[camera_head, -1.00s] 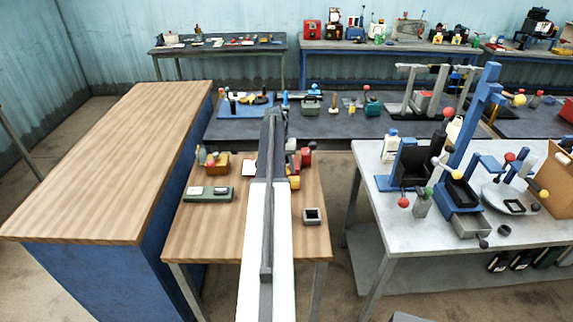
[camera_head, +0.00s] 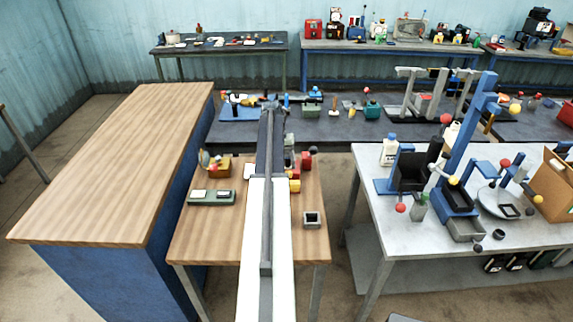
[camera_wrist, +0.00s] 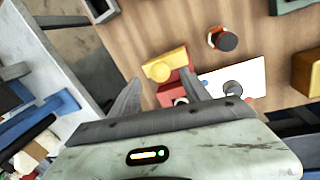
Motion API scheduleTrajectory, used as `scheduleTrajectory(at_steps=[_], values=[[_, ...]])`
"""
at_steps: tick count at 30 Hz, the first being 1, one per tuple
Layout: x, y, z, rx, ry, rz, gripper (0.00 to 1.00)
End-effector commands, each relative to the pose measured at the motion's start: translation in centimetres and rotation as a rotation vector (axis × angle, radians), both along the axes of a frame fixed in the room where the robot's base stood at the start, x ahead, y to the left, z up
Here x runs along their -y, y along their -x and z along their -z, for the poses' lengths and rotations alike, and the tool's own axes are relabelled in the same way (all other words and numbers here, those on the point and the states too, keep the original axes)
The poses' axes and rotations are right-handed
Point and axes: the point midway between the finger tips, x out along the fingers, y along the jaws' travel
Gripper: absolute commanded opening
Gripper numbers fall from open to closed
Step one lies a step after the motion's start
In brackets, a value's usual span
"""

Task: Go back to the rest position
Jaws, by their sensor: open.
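My gripper (camera_wrist: 160,80) is open in the wrist view, with its two grey fingers apart. A yellow piece (camera_wrist: 165,67) and a red block (camera_wrist: 172,92) show beyond and between the fingertips. I see no object held, and the view does not show clearly how far off these pieces are. In the head view my arm reaches straight forward above the small wooden table. The far end of the arm is small there, and the fingers cannot be made out.
A tall wooden-topped counter (camera_head: 110,170) stands left. A white table (camera_head: 385,235) with a blue stand (camera_head: 470,130) stands right.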

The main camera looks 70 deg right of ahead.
Motion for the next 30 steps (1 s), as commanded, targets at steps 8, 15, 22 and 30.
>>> scheduleTrajectory(at_steps=[8,15,22,30], values=[[-0.1,-0.6,-2.9,0.001,-0.001,0.0,0.55],[-0.1,-0.6,-2.7,0.001,-0.001,0.0,0.55],[-0.5,-1.6,-2.6,0.001,-0.001,-0.013,0.55],[-9.8,-18.2,-1.1,0.0,-0.001,-0.258,0.55]])
